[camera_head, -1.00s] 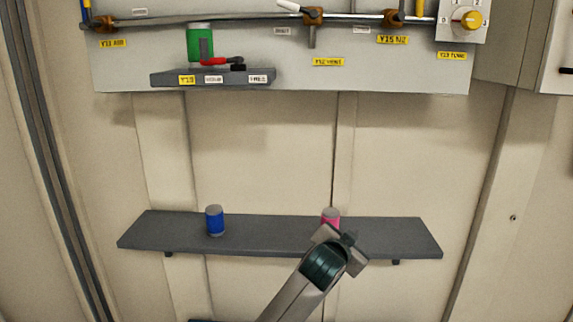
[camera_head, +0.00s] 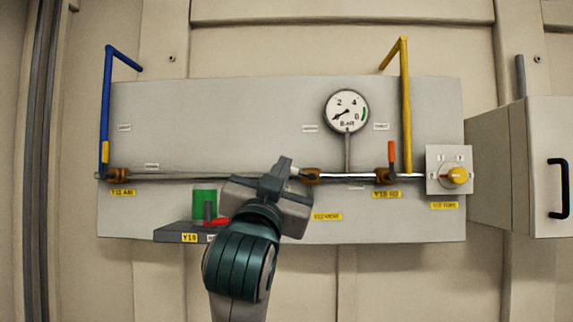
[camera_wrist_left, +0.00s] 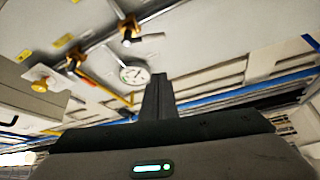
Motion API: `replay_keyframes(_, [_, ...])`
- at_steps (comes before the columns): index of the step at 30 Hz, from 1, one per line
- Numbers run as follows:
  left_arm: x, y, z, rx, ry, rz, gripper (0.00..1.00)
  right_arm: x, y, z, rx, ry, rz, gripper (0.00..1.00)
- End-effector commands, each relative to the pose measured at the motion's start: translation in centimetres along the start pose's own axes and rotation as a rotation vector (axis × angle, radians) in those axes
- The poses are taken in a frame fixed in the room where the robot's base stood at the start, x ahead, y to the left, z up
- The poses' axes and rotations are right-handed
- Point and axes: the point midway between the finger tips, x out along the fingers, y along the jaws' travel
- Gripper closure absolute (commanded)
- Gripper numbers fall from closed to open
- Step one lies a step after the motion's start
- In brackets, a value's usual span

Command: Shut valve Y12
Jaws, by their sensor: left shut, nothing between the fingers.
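Valve Y12 (camera_head: 312,176) is a brown body on the horizontal pipe, just above a yellow label (camera_head: 327,216) that seems to read Y12 VENT. My left gripper (camera_head: 280,172) is shut and empty, in front of the panel just left of that valve, and hides most of its handle in the head view. The shut fingers (camera_wrist_left: 158,95) appear below and apart from the lever in that picture; contact cannot be confirmed. My right gripper is out of view.
A gauge (camera_head: 347,111) stands above the pipe. An orange-handled valve (camera_head: 391,155) and a yellow knob (camera_head: 457,176) are to the right; another valve (camera_head: 118,175) is far left. A cabinet (camera_head: 515,165) juts out right.

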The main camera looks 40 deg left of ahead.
Motion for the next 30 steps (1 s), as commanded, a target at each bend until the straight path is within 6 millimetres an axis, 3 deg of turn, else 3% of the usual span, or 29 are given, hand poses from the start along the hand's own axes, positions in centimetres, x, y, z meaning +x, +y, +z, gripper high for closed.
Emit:
replay_keyframes(11, [0.0, -0.1, -0.1, -0.001, 0.001, -0.001, 1.00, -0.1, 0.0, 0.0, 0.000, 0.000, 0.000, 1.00])
replay_keyframes(17, [1.0, -0.1, -0.2, 0.000, 0.000, -0.001, 1.00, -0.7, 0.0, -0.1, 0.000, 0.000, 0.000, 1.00])
replay_keyframes(23, [3.4, -0.2, -0.4, 0.002, -0.002, 0.000, 1.00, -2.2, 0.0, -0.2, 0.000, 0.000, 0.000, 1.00])
replay_keyframes(30, [7.6, -0.2, -0.4, 0.001, -0.003, 0.000, 1.00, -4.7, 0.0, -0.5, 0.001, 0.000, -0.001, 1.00])
